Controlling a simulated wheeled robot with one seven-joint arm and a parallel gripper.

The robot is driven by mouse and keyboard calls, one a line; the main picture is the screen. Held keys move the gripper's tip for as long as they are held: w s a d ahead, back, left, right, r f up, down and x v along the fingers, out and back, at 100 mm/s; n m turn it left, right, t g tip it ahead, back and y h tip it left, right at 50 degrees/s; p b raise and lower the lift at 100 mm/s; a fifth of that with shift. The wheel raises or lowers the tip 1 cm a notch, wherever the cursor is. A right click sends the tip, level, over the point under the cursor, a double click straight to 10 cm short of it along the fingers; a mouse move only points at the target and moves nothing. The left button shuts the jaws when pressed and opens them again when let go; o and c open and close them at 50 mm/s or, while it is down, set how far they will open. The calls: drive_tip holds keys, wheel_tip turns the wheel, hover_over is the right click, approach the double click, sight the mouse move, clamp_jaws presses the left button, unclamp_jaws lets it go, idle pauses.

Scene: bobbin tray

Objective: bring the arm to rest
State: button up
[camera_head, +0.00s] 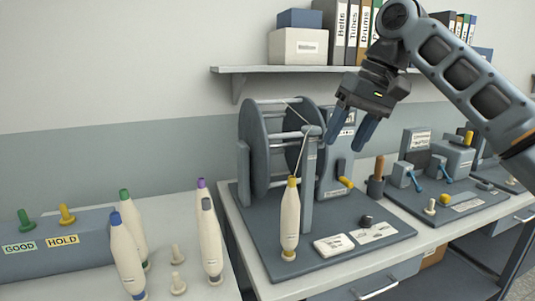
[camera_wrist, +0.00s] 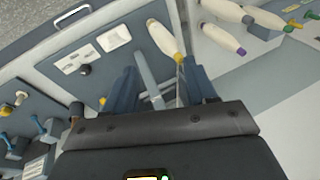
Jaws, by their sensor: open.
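My gripper (camera_head: 351,131) is in the upper right of the head view, raised above the winding station, with its two blue-grey fingers apart and nothing between them. In the wrist view my gripper (camera_wrist: 165,88) points down past the station's reel and post. A cream bobbin with a yellow tip (camera_head: 290,218) stands upright on the station's base plate (camera_head: 385,247), below and left of the fingers and apart from them. That bobbin also shows in the wrist view (camera_wrist: 160,38).
Several cream bobbins with coloured tips (camera_head: 128,255) stand at the lower left near the GOOD and HOLD block (camera_head: 60,262). A wall shelf (camera_head: 265,69) with boxes and binders is behind my arm. A second station (camera_head: 440,170) is at the right.

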drive_tip(key=s+a+f+t+y, duration=0.25)
drive_tip(key=a+f, duration=0.35)
drive_tip(key=f, duration=0.4)
drive_tip(key=s+a+f+t+y, duration=0.1)
drive_tip(key=a+f+y, duration=0.2)
drive_tip(key=a+f, duration=0.5)
drive_tip(key=s+d+f+m+t, duration=0.1)
drive_tip(key=s+f+m+t, duration=0.4)
drive_tip(key=s+f, duration=0.75)
drive_tip(key=s+d+f+m+t+h, duration=0.1)
drive_tip(key=s+d+f+h, duration=0.1)
drive_tip(key=s+d, duration=0.35)
drive_tip(key=s+d+f+t+h, duration=0.1)
drive_tip(key=s+d+f+h, duration=0.15)
drive_tip(key=s, duration=0.65)
drive_tip(key=s+d+f+m+t+h, duration=0.1)
drive_tip(key=s+d+f+t+h, duration=0.15)
drive_tip(key=s, duration=0.45)
drive_tip(key=s+d+r+n+h, duration=0.1)
drive_tip(key=s+d+r, duration=0.3)
drive_tip(key=s, duration=0.4)
drive_tip(key=s+d+r+n+h+b, duration=0.1)
drive_tip(key=s+d+r+n, duration=0.2)
drive_tip(key=s+r, duration=0.3)
drive_tip(key=shift+s+d+r+n, duration=0.4)
drive_tip(key=shift+s+d, duration=0.5)
drive_tip(key=shift+s, duration=0.15)
